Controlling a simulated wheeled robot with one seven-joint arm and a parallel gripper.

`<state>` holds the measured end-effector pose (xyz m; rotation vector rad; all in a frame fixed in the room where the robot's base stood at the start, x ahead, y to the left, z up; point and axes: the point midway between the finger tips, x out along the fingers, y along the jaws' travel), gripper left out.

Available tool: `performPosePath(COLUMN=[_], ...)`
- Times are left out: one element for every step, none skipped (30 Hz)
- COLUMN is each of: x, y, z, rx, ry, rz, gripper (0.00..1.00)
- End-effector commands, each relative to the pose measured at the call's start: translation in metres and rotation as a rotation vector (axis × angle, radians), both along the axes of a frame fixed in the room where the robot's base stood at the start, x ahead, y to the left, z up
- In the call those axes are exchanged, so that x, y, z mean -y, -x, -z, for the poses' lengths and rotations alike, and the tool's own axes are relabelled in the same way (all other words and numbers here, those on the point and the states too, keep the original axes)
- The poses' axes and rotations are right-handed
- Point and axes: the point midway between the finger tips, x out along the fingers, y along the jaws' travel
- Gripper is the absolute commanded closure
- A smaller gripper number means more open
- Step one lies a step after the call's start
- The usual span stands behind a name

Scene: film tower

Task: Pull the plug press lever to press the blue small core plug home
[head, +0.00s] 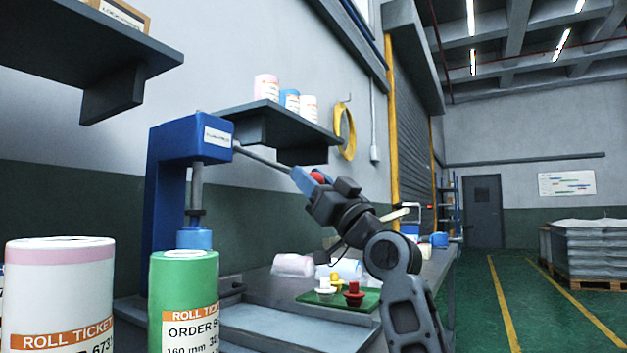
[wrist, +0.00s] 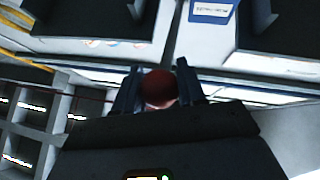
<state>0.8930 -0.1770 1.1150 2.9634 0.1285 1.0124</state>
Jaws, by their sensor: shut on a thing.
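The blue plug press (head: 170,170) stands at the left of the bench. Its lever (head: 262,158) is a thin grey rod that slopes down to the right from the press head to a red knob (head: 318,177). My gripper (head: 308,179) is shut on this knob. In the wrist view the red knob (wrist: 158,88) sits between the two dark fingers. The ram (head: 196,190) points down over a blue cylinder (head: 195,239), partly hidden behind a green roll. I cannot make out the blue small core plug apart from these.
The green roll (head: 183,295) and a pink-topped white roll (head: 60,300) stand in front. A green tray (head: 367,301) with several plugs lies on the bench, near lying rolls (head: 293,265). A wall shelf (head: 250,116) with small rolls hangs just above the lever.

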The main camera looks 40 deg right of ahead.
Motion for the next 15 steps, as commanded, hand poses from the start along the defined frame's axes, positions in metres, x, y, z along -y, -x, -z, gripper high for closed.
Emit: performPosePath(x=[0.0026, 0.0026, 0.0026, 0.0026, 0.0026, 0.0024, 0.0022, 0.0020, 0.0018, 0.0016, 0.0014, 0.0013, 0.0011, 0.0011, 0.0009], y=[-0.0026, -0.0027, -0.0028, -0.0028, -0.0027, -0.0026, -0.0024, -0.0022, -0.0020, -0.0019, -0.0017, -0.0016, -0.0016, -0.0014, -0.0014], z=[0.0037, 0.0038, 0.0040, 0.0039, 0.0038, 0.0035, 0.0033, 0.0030, 0.0027, 0.0025, 0.0022, 0.0021, 0.0019, 0.0017, 0.0016], rx=[-0.010, -0.011, -0.011, -0.011, -0.011, -0.010, -0.009, -0.009, -0.008, -0.007, -0.007, -0.006, -0.006, -0.005, -0.005], ry=[-0.003, -0.003, -0.002, -0.002, -0.002, -0.002, -0.003, -0.002, -0.002, -0.002, -0.001, -0.002, -0.002, -0.002, -0.001], rz=[0.004, 0.004, 0.003, 0.003, 0.003, 0.003, 0.003, 0.002, 0.002, 0.002, 0.001, 0.001, 0.001, 0.001, 0.000], gripper=[1.00, 1.00, 0.57, 0.55, 0.52, 0.48, 0.45, 0.42, 0.38, 0.36, 0.36, 0.36, 0.36, 0.36, 0.36])
